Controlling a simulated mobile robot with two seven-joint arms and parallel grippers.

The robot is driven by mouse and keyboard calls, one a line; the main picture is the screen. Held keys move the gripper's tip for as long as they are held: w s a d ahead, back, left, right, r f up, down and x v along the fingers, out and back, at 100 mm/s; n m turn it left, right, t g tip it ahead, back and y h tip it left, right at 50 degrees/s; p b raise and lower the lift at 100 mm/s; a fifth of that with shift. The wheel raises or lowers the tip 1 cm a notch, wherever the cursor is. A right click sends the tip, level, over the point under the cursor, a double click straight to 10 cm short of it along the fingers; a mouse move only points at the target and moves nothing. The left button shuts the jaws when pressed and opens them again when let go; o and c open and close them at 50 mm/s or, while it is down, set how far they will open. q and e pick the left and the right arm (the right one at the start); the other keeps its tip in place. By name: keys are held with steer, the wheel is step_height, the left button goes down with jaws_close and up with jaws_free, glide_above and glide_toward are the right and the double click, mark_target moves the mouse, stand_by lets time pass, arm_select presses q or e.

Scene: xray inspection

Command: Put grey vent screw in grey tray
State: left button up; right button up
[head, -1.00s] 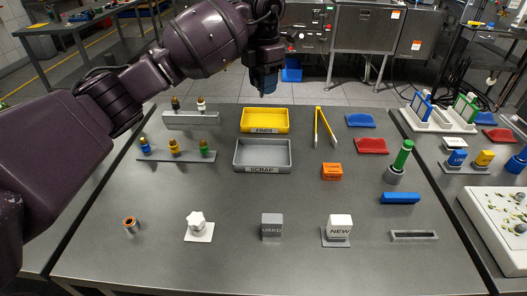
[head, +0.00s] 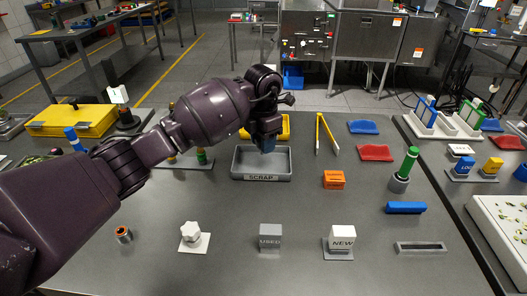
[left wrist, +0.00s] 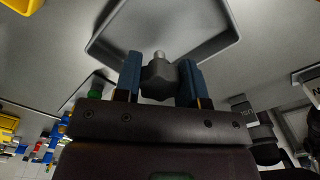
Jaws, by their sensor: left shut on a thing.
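The grey tray (head: 250,163), labelled SCRAP, sits on the dark table near its back middle. My left gripper (head: 266,146) hangs over the back part of this tray. In the left wrist view, the blue fingers of my left gripper (left wrist: 160,82) are shut on the grey vent screw (left wrist: 158,78), a small dark grey piece with a lighter stub. The tray (left wrist: 222,52) shows beyond it there. The screw cannot be made out in the head view. My right gripper is not in view.
A yellow tray (head: 284,122) stands behind the grey one, partly hidden by my arm. Yellow tweezers (head: 330,132) and an orange block (head: 334,180) are to the right. A white star-shaped knob (head: 190,233), a USED block (head: 270,237) and a NEW block (head: 341,237) stand in front.

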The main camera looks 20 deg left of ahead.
arm_select(q)
step_height(320, 180, down, 3)
steer(key=shift+f, duration=0.4)
steer(key=shift+r, duration=0.15)
steer(key=shift+f, duration=0.35)
steer(key=o, duration=0.9)
steer(key=shift+o, duration=0.5)
steer(key=shift+r, duration=0.1)
